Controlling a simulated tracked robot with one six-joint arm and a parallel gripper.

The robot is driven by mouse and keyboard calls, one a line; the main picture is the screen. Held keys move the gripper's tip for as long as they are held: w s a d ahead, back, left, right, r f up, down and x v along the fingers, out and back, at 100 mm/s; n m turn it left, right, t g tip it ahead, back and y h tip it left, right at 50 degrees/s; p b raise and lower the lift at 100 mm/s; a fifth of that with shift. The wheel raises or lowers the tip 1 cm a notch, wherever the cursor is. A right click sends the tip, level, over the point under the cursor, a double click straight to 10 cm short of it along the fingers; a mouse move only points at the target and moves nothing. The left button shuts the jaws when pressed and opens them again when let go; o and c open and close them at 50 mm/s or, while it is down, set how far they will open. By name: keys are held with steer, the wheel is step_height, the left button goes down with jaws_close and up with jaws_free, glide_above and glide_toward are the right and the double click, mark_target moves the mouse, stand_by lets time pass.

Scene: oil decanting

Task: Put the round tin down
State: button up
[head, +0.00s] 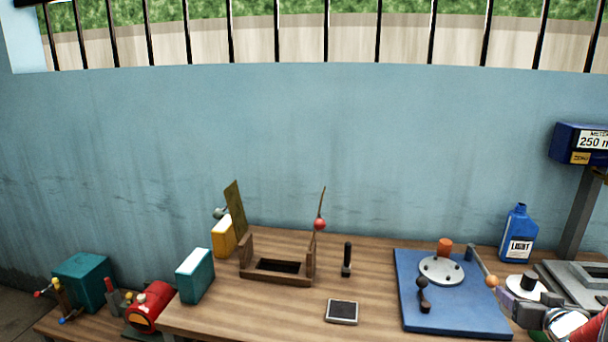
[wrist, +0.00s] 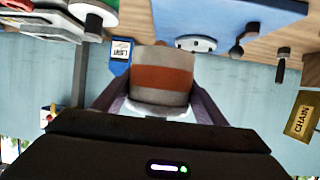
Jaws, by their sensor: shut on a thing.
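The round tin (wrist: 162,78), pale grey with a broad orange band, is in the wrist view. My gripper (wrist: 158,88) is shut on it, with a purple-grey finger on each side. The wrist view is upside down, with the table at its top edge. The tin covers part of the view toward the blue board, and I cannot tell its height above the table. In the head view, purple-grey and shiny parts crowd the lower right corner, and the tin cannot be made out clearly there.
The blue board (head: 450,310) carries a pale disc (head: 441,270) with an orange piece. A blue LIGHT bottle (head: 517,235) stands behind, near the meter (head: 580,143). A wooden frame (head: 275,275), a black-handled item (head: 347,260) and a small dark pad (head: 342,312) are left. Bare wood lies between them.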

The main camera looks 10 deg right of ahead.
steer(key=shift+h, duration=0.3)
steer(key=shift+w+a+f+m, duration=0.1)
steer(key=shift+w+a+m, duration=0.2)
steer(key=shift+w+a, duration=0.2)
steer(key=w+a+f+n+y, duration=0.1)
steer(key=w+a, duration=0.3)
steer(key=a, duration=1)
steer(key=w+a+f+n+y, duration=0.2)
steer(key=w+a+f, duration=0.1)
steer(key=a, duration=1.1)
steer(key=w+a+f+n+t+y, duration=0.1)
steer(key=w+a, duration=0.5)
steer(key=a, duration=0.8)
steer(key=shift+a+f+n+y, duration=0.25)
steer(key=shift+f+n+y, duration=0.2)
steer(key=shift+y, duration=0.25)
steer(key=s+f, duration=0.1)
steer(key=f, duration=0.1)
steer(key=s+f, duration=0.4)
steer(key=shift+f, duration=0.15)
